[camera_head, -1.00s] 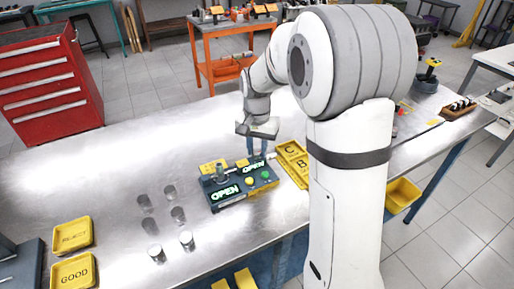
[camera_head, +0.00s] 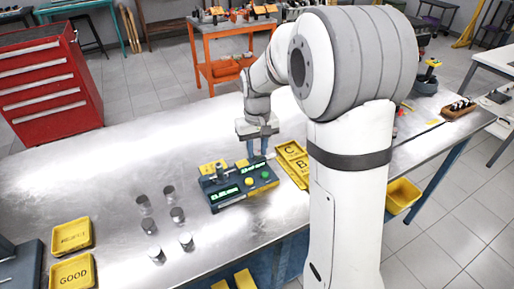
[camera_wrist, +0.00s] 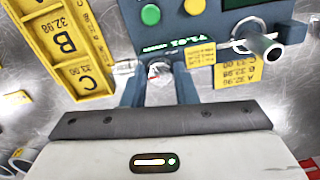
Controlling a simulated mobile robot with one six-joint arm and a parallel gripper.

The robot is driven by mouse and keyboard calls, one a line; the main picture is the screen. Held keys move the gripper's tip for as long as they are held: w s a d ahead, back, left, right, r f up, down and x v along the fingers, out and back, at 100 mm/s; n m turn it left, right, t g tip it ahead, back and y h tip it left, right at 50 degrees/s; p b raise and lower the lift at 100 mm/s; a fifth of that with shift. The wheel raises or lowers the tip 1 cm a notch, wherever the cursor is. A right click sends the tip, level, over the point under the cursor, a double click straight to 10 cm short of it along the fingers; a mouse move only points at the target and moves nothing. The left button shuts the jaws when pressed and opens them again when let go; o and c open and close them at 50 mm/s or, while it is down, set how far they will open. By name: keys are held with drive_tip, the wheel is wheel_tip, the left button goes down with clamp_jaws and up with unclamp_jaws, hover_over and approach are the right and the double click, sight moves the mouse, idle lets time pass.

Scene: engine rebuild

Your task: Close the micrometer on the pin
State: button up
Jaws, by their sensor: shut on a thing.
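The micrometer (camera_head: 240,190) is a dark blue bench unit on the metal table, with a green and a yellow button and two lit green displays. Their digits are too small to read surely. The pin (camera_wrist: 262,46) is a grey metal cylinder at the unit's measuring end; the cylinder also shows upright in the head view (camera_head: 221,173). My gripper (camera_wrist: 158,92) is at the unit's far right end, pointing down, with its blue fingers on both sides of the small metal thimble (camera_wrist: 158,72). It is shut on the thimble, which the fingers partly hide.
A yellow C/B tray (camera_head: 293,160) lies just right of the unit, and a yellow limits card (camera_head: 212,166) behind it. Several grey pins (camera_head: 178,215) stand at front left. Yellow REJECT (camera_head: 72,235) and GOOD (camera_head: 74,271) trays lie at far left.

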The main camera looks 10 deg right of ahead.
sight(257, 153)
idle(0.4)
drive_tip(key=o, duration=1)
drive_tip(key=shift+r, duration=3.95)
drive_tip(key=shift+s+r, duration=0.1)
drive_tip(key=shift+s, duration=0.1)
drive_tip(key=s+d+f+t, duration=0.1)
drive_tip(key=s, duration=1)
drive_tip(key=s+d+f+m+t, duration=0.1)
drive_tip(key=s, duration=1)
drive_tip(key=shift+d+t, duration=0.35)
drive_tip(key=shift+t, duration=0.05)
